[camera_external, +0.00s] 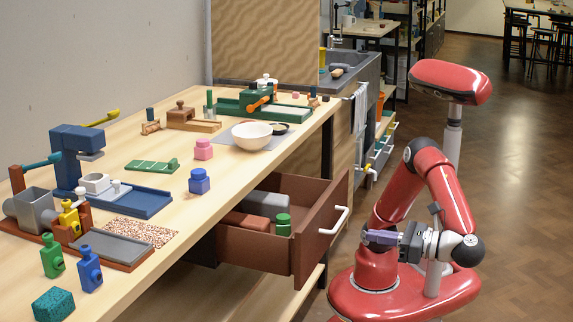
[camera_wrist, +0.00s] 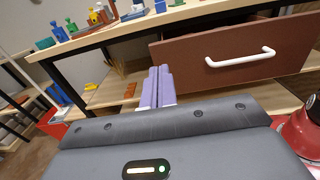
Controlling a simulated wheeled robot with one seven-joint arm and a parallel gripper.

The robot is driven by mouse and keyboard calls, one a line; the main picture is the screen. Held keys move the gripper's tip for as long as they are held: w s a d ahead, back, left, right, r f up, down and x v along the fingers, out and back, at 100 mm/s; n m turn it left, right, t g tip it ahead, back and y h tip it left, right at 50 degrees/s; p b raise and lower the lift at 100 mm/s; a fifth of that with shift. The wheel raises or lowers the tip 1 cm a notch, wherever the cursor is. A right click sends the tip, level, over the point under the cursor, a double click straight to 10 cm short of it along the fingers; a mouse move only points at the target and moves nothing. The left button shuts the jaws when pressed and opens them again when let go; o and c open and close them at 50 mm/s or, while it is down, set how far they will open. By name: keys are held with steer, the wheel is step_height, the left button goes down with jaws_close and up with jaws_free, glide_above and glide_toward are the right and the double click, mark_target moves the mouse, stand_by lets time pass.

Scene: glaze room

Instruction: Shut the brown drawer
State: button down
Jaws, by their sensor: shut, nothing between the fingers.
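The brown drawer (camera_external: 306,238) stands open under the table in the external view, pulled out toward my arm. It holds a grey block (camera_external: 264,204), a green jar (camera_external: 283,224) and a reddish-brown piece (camera_external: 247,221). Its white handle (camera_external: 336,221) is on the front panel. My gripper (camera_external: 368,238) is to the right of the drawer front, apart from the handle, with its purple fingers pointing toward the drawer. In the wrist view the fingers (camera_wrist: 157,87) are together and empty. The drawer front (camera_wrist: 220,58) is ahead of them, with the handle (camera_wrist: 240,58) to their right.
The wooden tabletop (camera_external: 215,215) above the drawer bears a white bowl (camera_external: 252,135), blue and pink jars and several tools. A lower shelf (camera_external: 250,300) lies beneath. A grey sink (camera_external: 350,78) is behind. The floor (camera_external: 500,180) behind my base is clear.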

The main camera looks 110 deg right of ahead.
glide_toward(305, 256)
steer(key=x, duration=0.6)
steer(key=shift+w+d+f, duration=0.2)
steer(key=shift+w+d, duration=0.05)
steer(key=shift+d, duration=0.05)
steer(key=shift+w+d+r, duration=0.15)
steer(key=shift+w+d, duration=0.25)
steer(key=shift+d, duration=0.05)
steer(key=p+x, duration=0.2)
steer(key=x, duration=1.7)
steer(key=shift+f, duration=0.2)
steer(key=shift+w+d+r, duration=0.1)
steer(key=shift+w+d, duration=0.1)
steer(key=shift+d, duration=0.05)
